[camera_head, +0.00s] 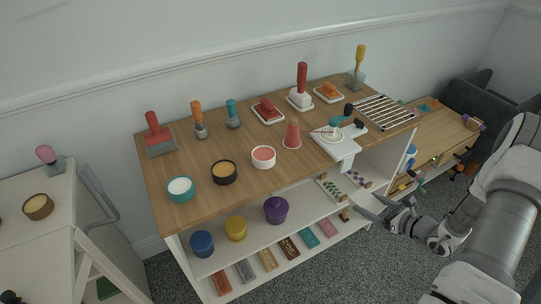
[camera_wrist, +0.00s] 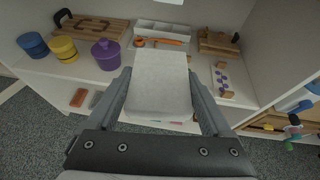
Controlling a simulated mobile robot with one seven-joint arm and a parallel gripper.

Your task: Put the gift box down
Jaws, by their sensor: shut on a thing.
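My gripper (camera_head: 370,206) reaches in from the right in the head view, in front of the shelf unit's open side. In the wrist view, its two dark fingers (camera_wrist: 161,78) stand on either side of a pale, whitish box (camera_wrist: 160,95), which I take to be the gift box. The gripper is shut on it. The box covers part of the shelf behind it, and its underside is hidden. In the head view I cannot make the box out clearly against the white shelf.
The wooden worktop (camera_head: 200,150) carries stamps, jars and a wire rack (camera_head: 385,111). The shelf below holds blue, yellow and purple pots (camera_head: 276,210), and small coloured blocks lie lower down. A white overhanging device (camera_head: 343,149) sits at the worktop's front edge. Carpet lies in front.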

